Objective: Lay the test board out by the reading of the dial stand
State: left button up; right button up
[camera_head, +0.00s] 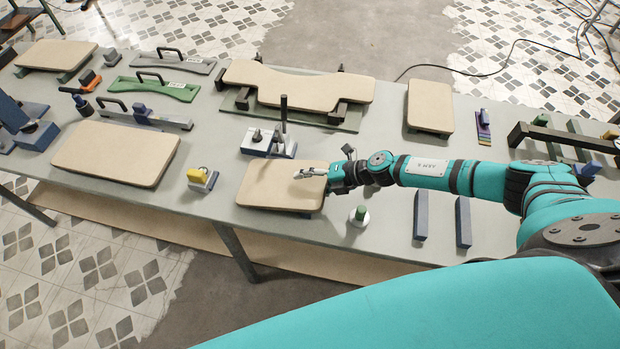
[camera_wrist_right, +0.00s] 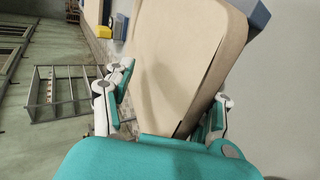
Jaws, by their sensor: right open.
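A tan board (camera_head: 275,192) with rounded corners lies raised on supports at the table's front middle. My right gripper (camera_head: 312,171) is at its right end, fingers pointing left. In the right wrist view the gripper (camera_wrist_right: 165,105) is open, with the tan board (camera_wrist_right: 182,55) showing between its spread fingers; I cannot tell whether they touch it. A stand with an upright dark post and a small round part (camera_head: 268,146) is behind the board, perhaps the dial stand; no reading is legible. My left gripper is not in view.
Other tan boards lie at left (camera_head: 115,155), back (camera_head: 300,88) and right (camera_head: 430,105). A yellow-topped block (camera_head: 202,178) is left of the near board. A green-topped round piece (camera_head: 359,216) and two blue-grey bars (camera_head: 420,215) are to the right. Bare table lies between.

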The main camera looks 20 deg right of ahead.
jog(key=shift+w+r+p, duration=0.1)
jog(key=shift+r+p, duration=0.1)
jog(key=shift+p, duration=0.3)
jog(key=shift+w+a+h, duration=0.15)
jog(key=shift+a+h, duration=0.1)
jog(key=shift+h, duration=0.15)
jog(key=shift+g, duration=0.4)
jog(key=shift+f+h, duration=0.1)
jog(key=shift+h, duration=0.2)
